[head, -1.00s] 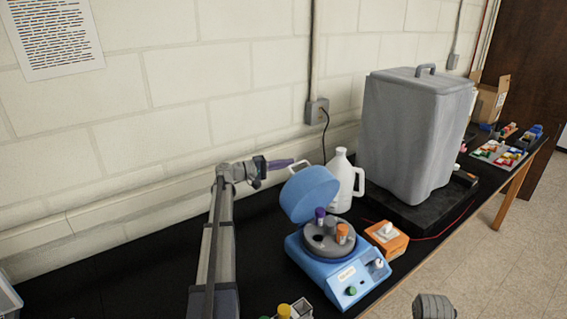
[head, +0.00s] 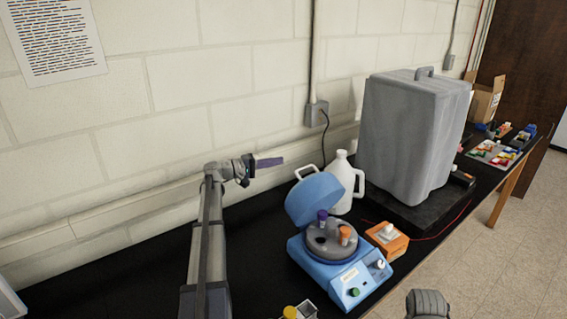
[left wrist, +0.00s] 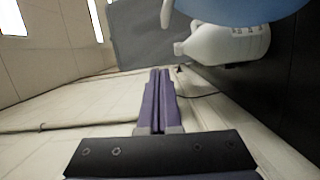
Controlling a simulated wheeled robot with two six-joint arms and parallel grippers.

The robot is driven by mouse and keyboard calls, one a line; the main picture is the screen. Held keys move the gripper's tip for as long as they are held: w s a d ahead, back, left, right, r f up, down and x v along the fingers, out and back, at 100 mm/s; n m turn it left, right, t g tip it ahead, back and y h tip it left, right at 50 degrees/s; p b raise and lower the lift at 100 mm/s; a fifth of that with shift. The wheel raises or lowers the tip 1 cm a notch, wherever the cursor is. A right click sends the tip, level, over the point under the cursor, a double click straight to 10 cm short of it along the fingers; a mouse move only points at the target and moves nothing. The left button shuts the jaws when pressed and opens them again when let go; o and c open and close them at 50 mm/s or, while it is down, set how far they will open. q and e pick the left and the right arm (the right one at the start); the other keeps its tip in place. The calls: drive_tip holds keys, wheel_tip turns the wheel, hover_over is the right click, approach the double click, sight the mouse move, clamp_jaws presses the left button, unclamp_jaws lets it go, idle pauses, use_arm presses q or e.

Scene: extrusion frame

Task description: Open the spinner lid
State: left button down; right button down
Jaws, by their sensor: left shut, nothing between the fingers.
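The blue spinner (head: 338,272) stands on the black bench with its blue lid (head: 315,199) raised and tilted back on the hinge. The grey rotor (head: 321,239) is exposed and holds a purple-capped tube (head: 322,217) and an orange-capped tube (head: 345,233). My left gripper (head: 270,162) has its purple fingers shut and empty, left of the lid and apart from it. In the left wrist view its fingers (left wrist: 158,100) are together, and the blue lid (left wrist: 240,8) shows at the top. My right gripper's fingers are not visible.
A white jug (head: 342,182) stands behind the spinner. An orange box (head: 387,240) sits at its right. A large grey covered machine (head: 412,135) stands farther right. A small rack (head: 297,311) is at the front. The wall (head: 150,130) is close behind my left gripper.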

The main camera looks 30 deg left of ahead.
use_arm(q)
drive_tip(key=v, duration=0.5)
drive_tip(key=shift+s+r, duration=0.2)
drive_tip(key=shift+s, duration=0.3)
drive_tip(key=shift+a, duration=0.1)
